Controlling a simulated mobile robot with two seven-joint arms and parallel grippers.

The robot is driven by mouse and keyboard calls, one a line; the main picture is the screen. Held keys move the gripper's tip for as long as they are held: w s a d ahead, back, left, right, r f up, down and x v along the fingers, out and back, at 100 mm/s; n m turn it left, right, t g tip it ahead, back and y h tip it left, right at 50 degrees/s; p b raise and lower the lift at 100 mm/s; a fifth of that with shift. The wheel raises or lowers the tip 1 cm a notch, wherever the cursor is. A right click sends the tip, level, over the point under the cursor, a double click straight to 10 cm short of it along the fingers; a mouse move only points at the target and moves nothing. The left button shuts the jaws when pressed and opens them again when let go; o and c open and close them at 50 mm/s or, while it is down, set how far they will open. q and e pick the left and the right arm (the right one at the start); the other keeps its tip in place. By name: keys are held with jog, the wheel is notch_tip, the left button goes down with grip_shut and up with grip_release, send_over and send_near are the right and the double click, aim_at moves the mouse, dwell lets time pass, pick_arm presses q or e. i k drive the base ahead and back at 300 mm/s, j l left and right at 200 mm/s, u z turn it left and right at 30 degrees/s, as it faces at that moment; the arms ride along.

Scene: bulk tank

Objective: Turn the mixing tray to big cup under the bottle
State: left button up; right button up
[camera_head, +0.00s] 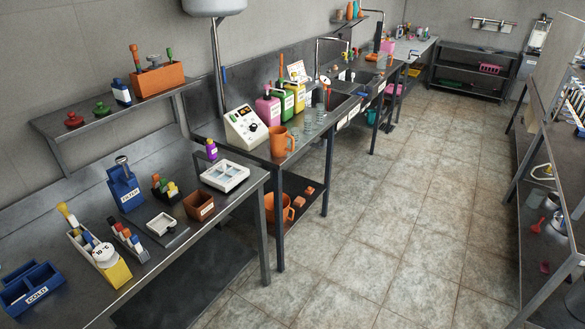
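A white tray with recessed compartments (225,175) lies at the right end of the near steel bench and looks like the mixing tray. A smaller white tray (161,224) sits on a dark plate to its left. I cannot tell for sure which is the mixing tray, nor which compartment is the big cup. A small purple bottle (211,150) with a yellowish label stands upright behind the larger white tray, apart from its compartments. Neither of my grippers is in view.
On the near bench (221,214) stand a brown box (199,206), a blue holder (125,189), a yellow-white rack (105,260) and a blue bin (31,290). A control box (244,128) and orange jug (282,142) stand on the bench beyond. The tiled floor (400,210) is clear.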

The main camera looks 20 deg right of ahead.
aim_at(224, 176)
jog(key=z, duration=0.25)
jog(key=i+u, duration=0.15)
jog(key=u, duration=0.5)
jog(key=i+l+u, duration=0.6)
jog(key=l, duration=0.3)
jog(key=i, duration=0.1)
